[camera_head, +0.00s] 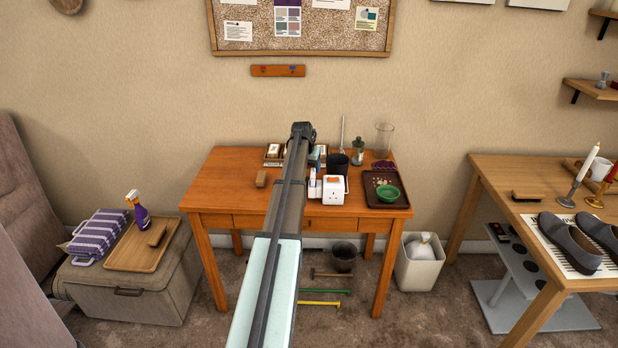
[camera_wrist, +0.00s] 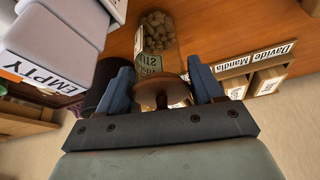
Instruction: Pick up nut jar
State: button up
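The nut jar (camera_wrist: 158,38) shows in the wrist view as a clear container full of nuts, with a label that seems to read NUTS. A brown wooden lid with a knob (camera_wrist: 155,92) lies between the two blue fingers of my gripper (camera_wrist: 162,86).
In the wrist view, pale boxes (camera_wrist: 62,38), one marked EMPTY, stand left of the jar; wooden holders with name labels (camera_wrist: 262,75) stand right. The table's left side is mostly clear.

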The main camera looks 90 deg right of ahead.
grip_shut()
dwell(0.4)
jog(key=shift+r, duration=0.1)
